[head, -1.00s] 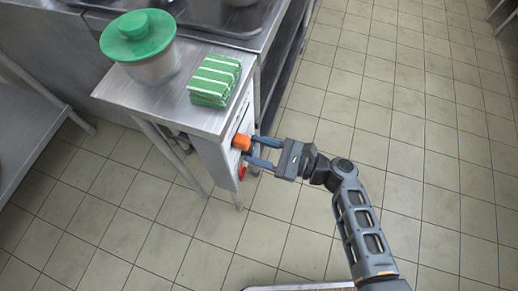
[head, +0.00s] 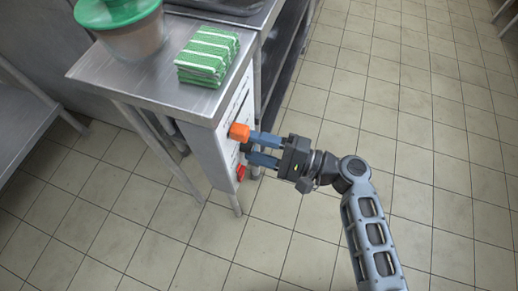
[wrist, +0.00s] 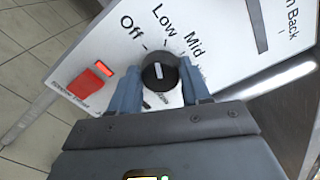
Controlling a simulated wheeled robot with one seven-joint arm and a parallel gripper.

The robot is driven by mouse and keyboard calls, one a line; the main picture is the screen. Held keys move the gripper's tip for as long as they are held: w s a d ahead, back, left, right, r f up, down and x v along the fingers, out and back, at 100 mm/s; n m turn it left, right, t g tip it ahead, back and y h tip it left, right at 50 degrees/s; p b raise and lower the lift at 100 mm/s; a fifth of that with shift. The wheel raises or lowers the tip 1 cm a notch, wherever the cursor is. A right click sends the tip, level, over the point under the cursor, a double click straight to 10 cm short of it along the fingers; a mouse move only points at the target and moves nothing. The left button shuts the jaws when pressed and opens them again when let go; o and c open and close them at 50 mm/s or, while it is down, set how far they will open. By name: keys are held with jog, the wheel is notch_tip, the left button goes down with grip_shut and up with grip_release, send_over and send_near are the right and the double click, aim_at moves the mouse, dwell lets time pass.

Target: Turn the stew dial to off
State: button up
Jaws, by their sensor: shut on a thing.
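The black dial (wrist: 160,77) is on a white panel (wrist: 75,55) in the wrist view. Its white mark points up toward the area between the printed Off and Low; the exact setting is hard to tell. Mid is printed to the right. The lettering below the dial is partly hidden, so I cannot read its name. My gripper (wrist: 162,92) is shut on the dial, one blue finger on each side. In the head view my gripper (head: 248,149) reaches the panel on the counter's right side, where the dial is hidden.
A red switch (wrist: 91,82) sits left of the dial. Green striped cloths (head: 208,56) and a green-lidded pot (head: 130,28) stand on the steel counter (head: 150,75). Tiled floor at right is clear.

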jog(key=n+b, duration=0.3)
jog(key=n, duration=0.1)
jog(key=shift+f+n+b, duration=0.2)
jog(key=shift+n+b, duration=0.15)
jog(key=shift+n, duration=0.05)
dwell(0.4)
jog(key=o, duration=1)
jog(key=shift+r, duration=0.1)
jog(key=shift+p+v, duration=0.5)
jog(key=shift+v, duration=3.4)
